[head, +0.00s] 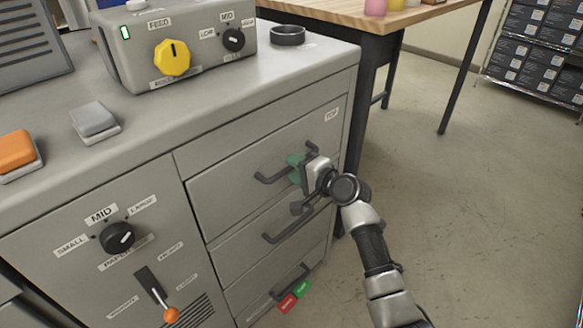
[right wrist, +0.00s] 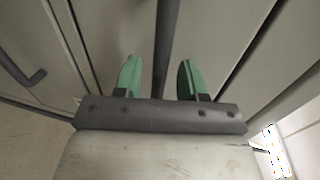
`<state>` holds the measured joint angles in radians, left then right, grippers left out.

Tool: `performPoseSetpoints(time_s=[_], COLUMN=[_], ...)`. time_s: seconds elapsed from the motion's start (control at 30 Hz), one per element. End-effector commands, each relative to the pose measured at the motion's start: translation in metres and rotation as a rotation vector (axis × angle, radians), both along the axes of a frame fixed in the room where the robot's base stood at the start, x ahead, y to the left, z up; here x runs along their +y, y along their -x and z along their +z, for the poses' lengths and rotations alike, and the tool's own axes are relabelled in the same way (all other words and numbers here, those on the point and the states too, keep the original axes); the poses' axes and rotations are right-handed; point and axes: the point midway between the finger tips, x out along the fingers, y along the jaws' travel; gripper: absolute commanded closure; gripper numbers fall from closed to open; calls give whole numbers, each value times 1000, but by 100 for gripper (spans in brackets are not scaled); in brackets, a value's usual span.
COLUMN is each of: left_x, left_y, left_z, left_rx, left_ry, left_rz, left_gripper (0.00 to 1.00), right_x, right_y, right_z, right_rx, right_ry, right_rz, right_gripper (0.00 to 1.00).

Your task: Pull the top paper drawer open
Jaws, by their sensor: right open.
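The top paper drawer (head: 235,188) is the uppermost in a grey cabinet and carries a small "TOP" label. Its front looks flush with the cabinet. Its dark bar handle (head: 268,179) shows in the head view, partly covered by my right gripper (head: 297,168). In the right wrist view, my right gripper (right wrist: 160,75) is open. Its two green fingers stand on either side of the dark handle bar (right wrist: 167,45), with visible gaps between bar and fingers. My left gripper is not in view.
Below are a second drawer handle (head: 290,225) and a lower drawer with red and green tags (head: 293,297). A laminator (head: 185,40) with a yellow knob stands on the cabinet. A wood-topped table (head: 400,17) is behind. The floor (head: 470,200) at right is clear.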

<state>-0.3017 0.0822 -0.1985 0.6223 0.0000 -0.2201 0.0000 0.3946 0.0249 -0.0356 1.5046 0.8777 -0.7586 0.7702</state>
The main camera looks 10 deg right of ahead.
Motion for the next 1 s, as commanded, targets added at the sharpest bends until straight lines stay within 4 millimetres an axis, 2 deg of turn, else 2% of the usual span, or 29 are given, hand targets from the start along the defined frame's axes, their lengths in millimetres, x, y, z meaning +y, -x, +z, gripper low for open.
performPoseSetpoints(time_s=[0.2,0.47,0.73,1.0], left_x=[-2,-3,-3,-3], left_y=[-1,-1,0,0], left_z=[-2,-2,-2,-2], left_rx=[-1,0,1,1], left_ry=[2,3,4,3], left_rz=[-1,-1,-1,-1], left_gripper=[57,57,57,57], right_x=[9,10,9,9], right_y=[-13,-14,-14,-13], right_z=[-4,-4,-4,-4], right_rx=[0,-1,1,1], right_ry=[0,1,1,1], right_rz=[0,0,0,0], right_gripper=[59,59,99,100])
